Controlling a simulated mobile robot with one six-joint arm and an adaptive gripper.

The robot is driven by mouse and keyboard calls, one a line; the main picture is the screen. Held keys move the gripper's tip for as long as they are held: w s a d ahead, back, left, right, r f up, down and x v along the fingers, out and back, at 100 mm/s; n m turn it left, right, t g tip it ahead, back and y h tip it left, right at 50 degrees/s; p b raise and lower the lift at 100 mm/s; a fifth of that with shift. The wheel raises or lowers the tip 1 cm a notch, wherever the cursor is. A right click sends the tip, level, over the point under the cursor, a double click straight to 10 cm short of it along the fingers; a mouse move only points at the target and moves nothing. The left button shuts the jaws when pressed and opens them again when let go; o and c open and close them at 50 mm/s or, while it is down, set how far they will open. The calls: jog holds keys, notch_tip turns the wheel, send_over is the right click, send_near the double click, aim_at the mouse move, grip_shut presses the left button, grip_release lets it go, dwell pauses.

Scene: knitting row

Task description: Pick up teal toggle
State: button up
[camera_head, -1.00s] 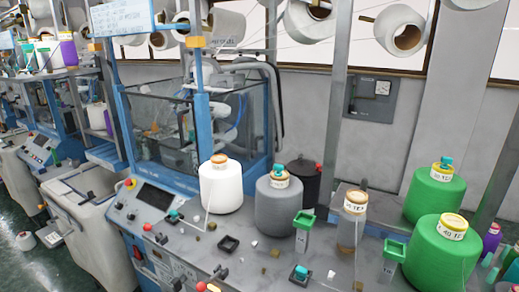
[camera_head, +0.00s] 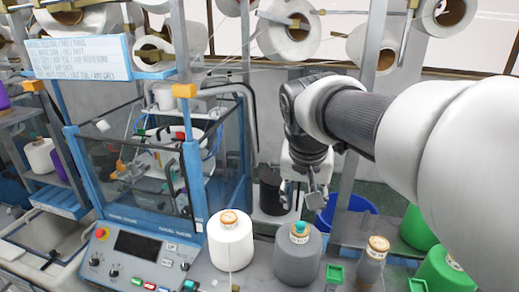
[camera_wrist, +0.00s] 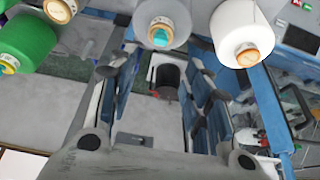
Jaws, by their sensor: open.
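Several small teal pieces show, and I cannot tell for certain which is the toggle. One teal piece (camera_head: 300,227) sits on top of the grey yarn cone (camera_head: 296,258); it also shows in the wrist view (camera_wrist: 160,38). Another teal piece (camera_head: 190,284) is at the bottom edge, beside the control panel.
A white cone (camera_head: 230,243) stands left of the grey one. A dark canister (camera_head: 270,190) is near my gripper. Green cones (camera_head: 446,272) are partly hidden by my arm. A glass-sided machine (camera_head: 150,170) stands at left. White spools (camera_head: 288,30) hang above.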

send_over(301, 223)
jog(key=s, duration=0.2)
notch_tip(301, 223, down, 7)
jog(key=x, duration=0.5)
jog(key=shift+s+a+f, duration=0.1)
jog(key=shift+a+f, duration=0.15)
jog(key=shift+a, duration=0.1)
jog(key=shift+s, duration=0.1)
jog(key=c, duration=0.7)
